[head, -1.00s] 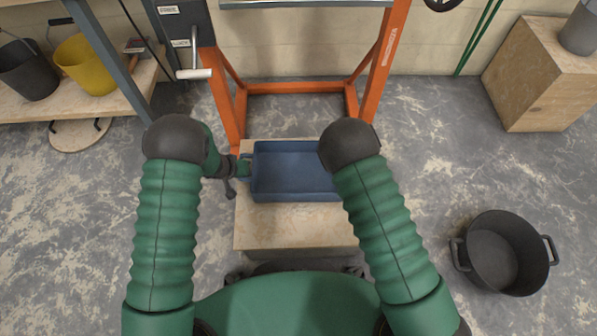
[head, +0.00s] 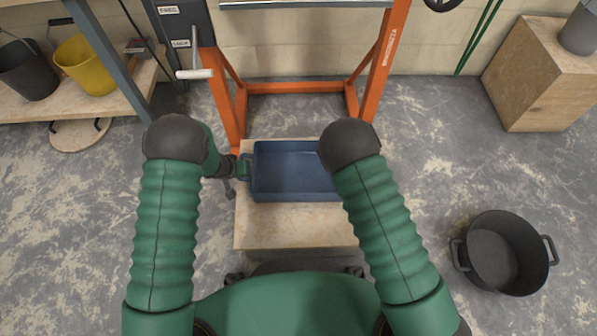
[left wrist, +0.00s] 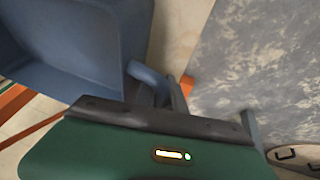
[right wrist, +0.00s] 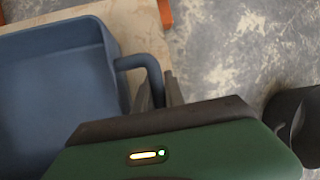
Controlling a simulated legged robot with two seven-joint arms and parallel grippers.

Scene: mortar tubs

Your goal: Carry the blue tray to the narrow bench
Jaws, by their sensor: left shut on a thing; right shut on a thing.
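The blue tray (head: 290,172) is empty and level, over a pale wooden bench top (head: 295,232) in front of me. I cannot tell whether it touches the wood. My left gripper (head: 243,168) is at the tray's left end. In the left wrist view it is shut on the tray's handle (left wrist: 148,80). My right gripper is hidden behind my right arm in the head view. In the right wrist view the right gripper (right wrist: 158,95) is shut on the other end handle (right wrist: 140,62). The tray (right wrist: 60,90) shows beside it there.
An orange frame (head: 232,100) stands just behind the bench. A black tub (head: 503,252) is on the floor at the right. A wooden block (head: 545,75) stands back right. A shelf at the left holds a yellow bucket (head: 85,65) and a dark bucket (head: 28,72).

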